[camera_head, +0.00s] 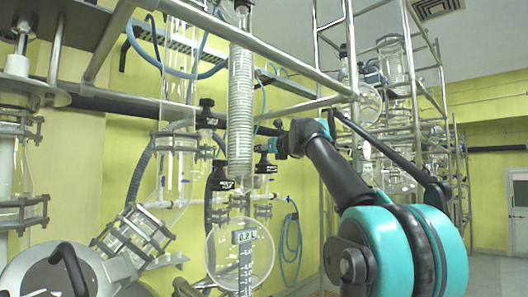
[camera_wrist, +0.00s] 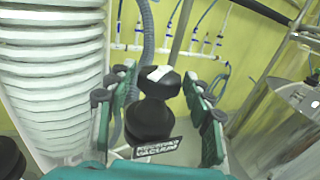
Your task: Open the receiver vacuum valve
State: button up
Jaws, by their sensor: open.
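A black valve knob (camera_wrist: 152,115) with a white mark on top stands in the middle of the wrist view. A dark label (camera_wrist: 157,147) below it has small lettering, apparently ending in "VACUUM", which I cannot read fully. I see gaps on both sides and cannot tell whether either pad touches. In the head view my gripper (camera_head: 279,146) is at a black valve (camera_head: 264,149) right of the coiled column; its fingers are small there.
The white ribbed column (camera_wrist: 55,75) stands close on the left in the wrist view, with another black knob (camera_wrist: 10,158) at the lower left edge. A glass vessel (camera_wrist: 290,125) is at the right. In the head view, a metal frame bar (camera_head: 250,52) crosses above my arm.

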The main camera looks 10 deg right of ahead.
jog(key=shift+x, duration=0.8)
jog(key=c, duration=0.9)
jog(key=shift+n+y, duration=0.3)
jog(key=shift+y, duration=0.1)
jog(key=n+g+y, duration=0.2)
jog(key=y, duration=0.1)
jog(key=n+g+y, duration=0.1)
jog(key=n+y, duration=0.1)
jog(key=y, duration=0.1)
jog(key=shift+w+d+g, duration=0.1)
jog(key=shift+w+g, duration=0.05)
jog(key=shift+g, duration=0.25)
jog(key=shift+n+g+y, duration=2.4)
jog(key=shift+n+g, duration=0.4)
jog(key=shift+g, duration=0.5)
jog(key=shift+n+g+y, duration=0.3)
jog(key=shift+n+g, duration=0.2)
jog(key=shift+g, duration=0.2)
